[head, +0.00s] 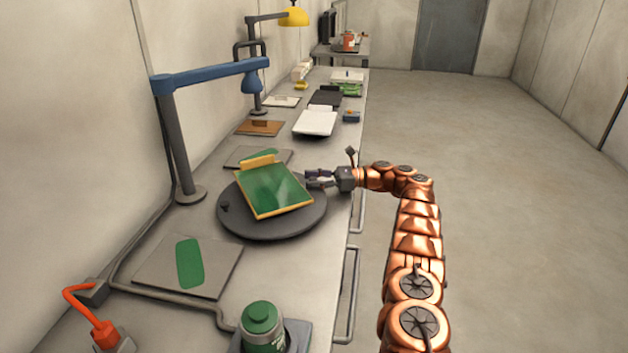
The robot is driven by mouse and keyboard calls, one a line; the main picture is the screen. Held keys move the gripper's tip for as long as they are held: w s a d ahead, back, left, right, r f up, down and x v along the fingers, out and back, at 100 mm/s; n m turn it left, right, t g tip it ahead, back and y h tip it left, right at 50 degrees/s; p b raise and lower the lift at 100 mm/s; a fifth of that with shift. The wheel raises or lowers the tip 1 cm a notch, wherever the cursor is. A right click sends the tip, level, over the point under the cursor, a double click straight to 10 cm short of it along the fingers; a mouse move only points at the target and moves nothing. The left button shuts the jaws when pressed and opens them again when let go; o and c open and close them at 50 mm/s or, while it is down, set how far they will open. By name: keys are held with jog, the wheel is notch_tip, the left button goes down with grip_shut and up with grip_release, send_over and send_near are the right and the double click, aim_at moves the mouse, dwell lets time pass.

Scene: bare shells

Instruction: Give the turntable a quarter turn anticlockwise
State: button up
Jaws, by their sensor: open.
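My gripper (312,180) is at the turntable's right far side, beside the panel's right edge. Its fingers point left and are open, with nothing seen between them. I cannot tell whether they touch the turntable or the panel.
A blue lamp (178,140) stands left of the turntable. A grey mat with a green patch (190,262) and a green canister (262,325) are nearer. White and black flat items (316,122) lie farther along the bench. The floor (480,200) at right is clear.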

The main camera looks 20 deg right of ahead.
jog(key=shift+r, duration=0.1)
notch_tip(320, 180, up, 10)
jog(key=shift+f, duration=0.1)
dwell(0.3)
